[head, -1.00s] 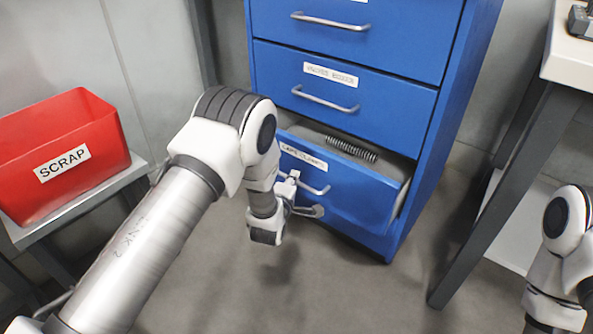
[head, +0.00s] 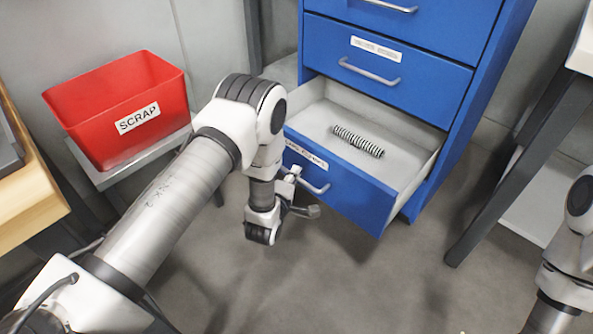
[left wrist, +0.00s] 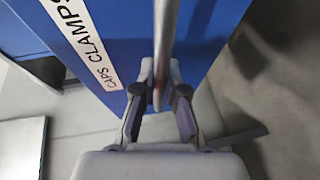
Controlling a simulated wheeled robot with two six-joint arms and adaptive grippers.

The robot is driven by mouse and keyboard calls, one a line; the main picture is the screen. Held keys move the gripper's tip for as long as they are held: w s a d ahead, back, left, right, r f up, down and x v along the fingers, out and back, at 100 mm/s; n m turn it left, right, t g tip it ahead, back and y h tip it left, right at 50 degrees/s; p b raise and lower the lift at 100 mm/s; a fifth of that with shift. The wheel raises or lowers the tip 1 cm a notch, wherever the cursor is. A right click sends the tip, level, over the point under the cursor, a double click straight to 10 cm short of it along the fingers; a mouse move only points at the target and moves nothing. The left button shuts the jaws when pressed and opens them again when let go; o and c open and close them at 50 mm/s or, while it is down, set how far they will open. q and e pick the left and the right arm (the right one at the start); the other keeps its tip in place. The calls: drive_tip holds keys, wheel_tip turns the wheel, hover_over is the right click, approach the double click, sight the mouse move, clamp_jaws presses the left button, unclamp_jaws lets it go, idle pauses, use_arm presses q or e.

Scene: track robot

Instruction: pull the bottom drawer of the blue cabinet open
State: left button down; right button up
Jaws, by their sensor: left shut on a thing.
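The blue cabinet (head: 455,125) stands right of centre in the head view. Its bottom drawer (head: 335,198) is pulled well out, showing a pale inside with a dark coil spring (head: 358,141) lying in it. My left gripper (head: 294,186) is in front of the drawer, shut on its bar handle (head: 318,188). In the left wrist view the gripper fingers (left wrist: 160,88) close on both sides of the metal handle (left wrist: 164,45), beside a white label (left wrist: 92,45) reading "CAPS CLAMPS". My right arm shows at the right edge, its gripper out of view.
A red bin (head: 118,108) marked SCRAP sits on a grey stand to the left. A wooden-topped table (head: 25,195) is at the left edge. A dark-legged table (head: 515,175) stands right of the cabinet. The floor before the drawer is clear.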

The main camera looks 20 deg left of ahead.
use_arm(q)
drive_tip(key=c, duration=1.2)
unclamp_jaws()
drive_tip(key=s+r, duration=0.2)
drive_tip(key=s, duration=0.9)
drive_tip(key=shift+s+d, duration=0.35)
drive_tip(key=shift+s, duration=0.05)
drive_tip(key=shift+r, duration=0.1)
